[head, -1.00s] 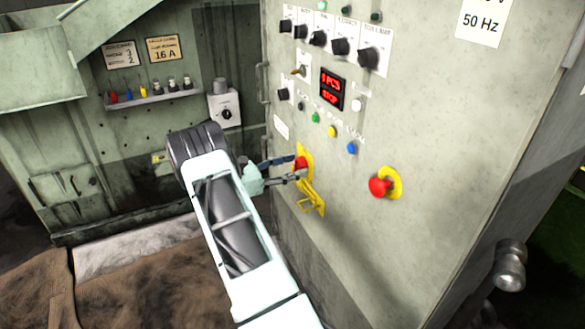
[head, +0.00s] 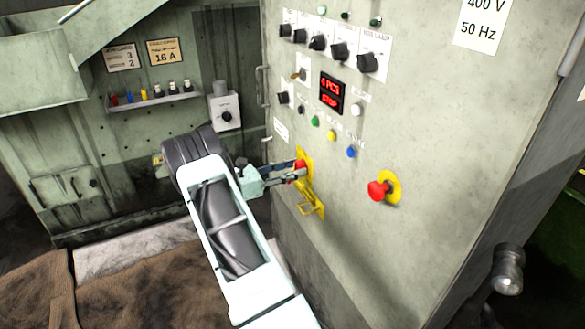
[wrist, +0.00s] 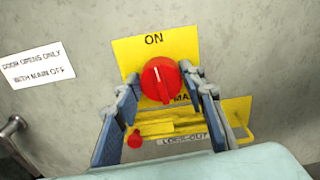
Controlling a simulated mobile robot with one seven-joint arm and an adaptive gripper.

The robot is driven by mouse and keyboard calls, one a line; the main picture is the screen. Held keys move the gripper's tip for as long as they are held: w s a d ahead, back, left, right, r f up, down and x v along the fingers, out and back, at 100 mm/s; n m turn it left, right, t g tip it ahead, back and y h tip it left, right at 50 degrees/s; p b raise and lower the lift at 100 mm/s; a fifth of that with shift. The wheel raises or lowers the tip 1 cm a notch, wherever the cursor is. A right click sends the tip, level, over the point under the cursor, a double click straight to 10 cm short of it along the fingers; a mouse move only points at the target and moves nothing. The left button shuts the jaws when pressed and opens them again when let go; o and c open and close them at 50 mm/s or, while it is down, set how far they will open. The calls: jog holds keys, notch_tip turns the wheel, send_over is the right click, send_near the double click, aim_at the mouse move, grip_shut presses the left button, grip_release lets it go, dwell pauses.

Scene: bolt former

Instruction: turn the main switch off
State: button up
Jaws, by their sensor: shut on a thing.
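The main switch is a round red knob (wrist: 160,80) on a yellow plate (wrist: 127,52) lettered ON at its top. A pale mark on the knob's face points up toward ON. In the head view the red knob (head: 300,164) shows only partly, behind my fingers. My gripper (wrist: 160,84) has one finger on each side of the knob and is shut on it. In the head view my gripper (head: 297,171) reaches the panel from the left.
A yellow lock-out bracket (wrist: 236,112) sits below the knob, with a small red piece (wrist: 134,139) at its left. A red emergency button (head: 378,190) stands out to the right. Push buttons, a display (head: 331,92) and black selector knobs are above. A door handle (wrist: 14,127) is at left.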

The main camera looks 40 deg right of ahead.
jog(key=n+p, duration=0.2)
jog(key=n, duration=0.4)
jog(key=n+p, duration=0.3)
jog(key=n, duration=0.4)
jog(key=shift+w+f+p, duration=0.15)
jog(key=shift+w+p, duration=0.05)
jog(key=shift+p, duration=0.1)
jog(key=shift+f+n+p, duration=0.15)
jog(key=shift+n+p, duration=0.15)
jog(key=shift+n, duration=1.7)
jog(key=o, duration=1.1)
jog(key=shift+o, duration=0.2)
jog(key=v, duration=1.2)
